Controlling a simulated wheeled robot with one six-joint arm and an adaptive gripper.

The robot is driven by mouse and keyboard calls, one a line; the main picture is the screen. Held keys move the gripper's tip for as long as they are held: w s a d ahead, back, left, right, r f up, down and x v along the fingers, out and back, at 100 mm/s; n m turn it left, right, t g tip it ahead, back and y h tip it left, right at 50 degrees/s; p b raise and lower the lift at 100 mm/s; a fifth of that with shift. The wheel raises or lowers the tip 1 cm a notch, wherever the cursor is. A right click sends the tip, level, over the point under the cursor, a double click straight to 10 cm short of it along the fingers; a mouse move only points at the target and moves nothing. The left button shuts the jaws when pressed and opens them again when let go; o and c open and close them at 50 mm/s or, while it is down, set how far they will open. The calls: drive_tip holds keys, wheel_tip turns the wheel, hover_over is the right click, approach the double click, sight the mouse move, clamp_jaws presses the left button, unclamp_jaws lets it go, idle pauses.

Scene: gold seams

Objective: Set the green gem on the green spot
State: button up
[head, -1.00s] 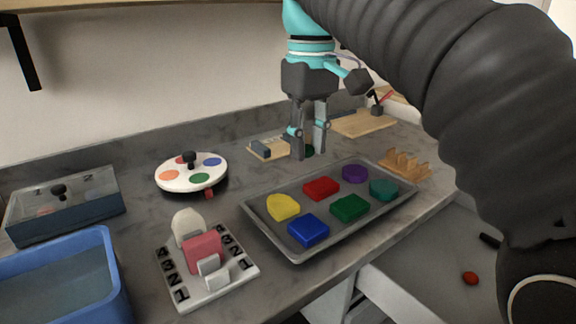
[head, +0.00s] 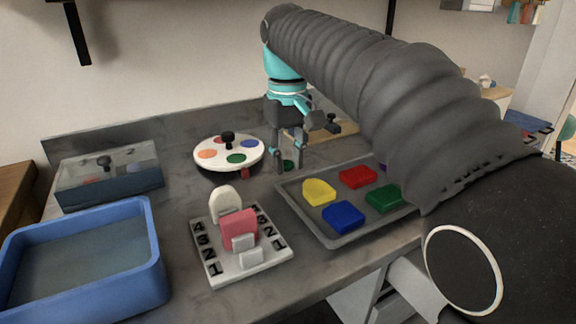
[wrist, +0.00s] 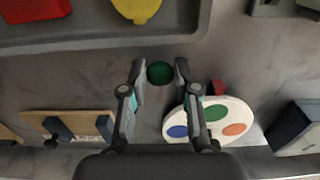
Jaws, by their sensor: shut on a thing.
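My gripper (head: 290,167) points down over the counter, between the spotted disc and the grey tray. It is shut on a round dark green gem (wrist: 160,72), which sits between the fingertips in the wrist view; in the head view the gem (head: 289,165) is partly hidden by the fingers. I cannot tell how far it is above the counter.
The grey tray (head: 340,239) holds several coloured blocks, one of them green (head: 384,198). A white numbered stand (head: 262,262) with a pink block is in front. A blue bin (head: 150,275) and a lidded glass box (head: 110,180) are at left. A red tab (head: 245,173) sticks out by the disc.

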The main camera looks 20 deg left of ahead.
drive_tip(key=shift+f, duration=0.7)
drive_tip(key=shift+f, duration=0.15)
drive_tip(key=o, duration=0.8)
drive_tip(key=shift+o, duration=0.2)
